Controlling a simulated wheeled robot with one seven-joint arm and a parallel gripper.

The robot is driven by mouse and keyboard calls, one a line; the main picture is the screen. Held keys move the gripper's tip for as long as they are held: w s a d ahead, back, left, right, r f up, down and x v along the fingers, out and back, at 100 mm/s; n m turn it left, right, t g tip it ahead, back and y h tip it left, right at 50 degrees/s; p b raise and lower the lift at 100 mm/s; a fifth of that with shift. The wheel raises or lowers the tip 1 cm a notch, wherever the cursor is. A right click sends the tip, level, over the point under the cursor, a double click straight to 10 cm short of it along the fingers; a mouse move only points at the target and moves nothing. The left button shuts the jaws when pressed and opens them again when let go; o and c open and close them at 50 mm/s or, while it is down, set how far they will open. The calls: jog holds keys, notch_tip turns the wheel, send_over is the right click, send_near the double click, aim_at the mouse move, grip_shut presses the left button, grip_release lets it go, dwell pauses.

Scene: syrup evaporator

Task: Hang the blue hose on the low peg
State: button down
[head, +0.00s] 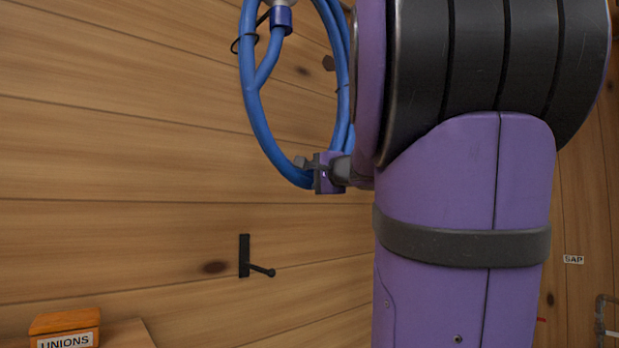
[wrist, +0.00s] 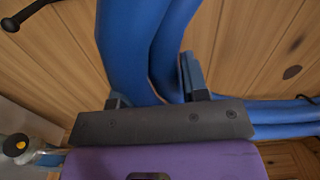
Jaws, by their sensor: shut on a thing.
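My gripper (head: 306,170) is shut on the bottom of the loop. In the wrist view the hose (wrist: 150,40) runs up between the fingers of my gripper (wrist: 155,95). A black peg (head: 260,269) with a ball end sticks out from a wall plate, below and left of my gripper. A dark peg (wrist: 28,14) also shows at the top left of the wrist view. The hose is apart from the lower peg. My arm hides part of the loop's right side.
A wooden plank wall (head: 120,150) fills the background. An orange box (head: 64,326) labelled UNIONS stands on a wooden surface at the lower left. A SAP label (head: 573,259) and grey pipework (head: 602,315) are at the right. The wall around the peg is clear.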

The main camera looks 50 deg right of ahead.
notch_tip(320, 180, down, 30)
jog(key=shift+s, duration=0.35)
dwell(1.6)
jog(key=shift+a, duration=0.1)
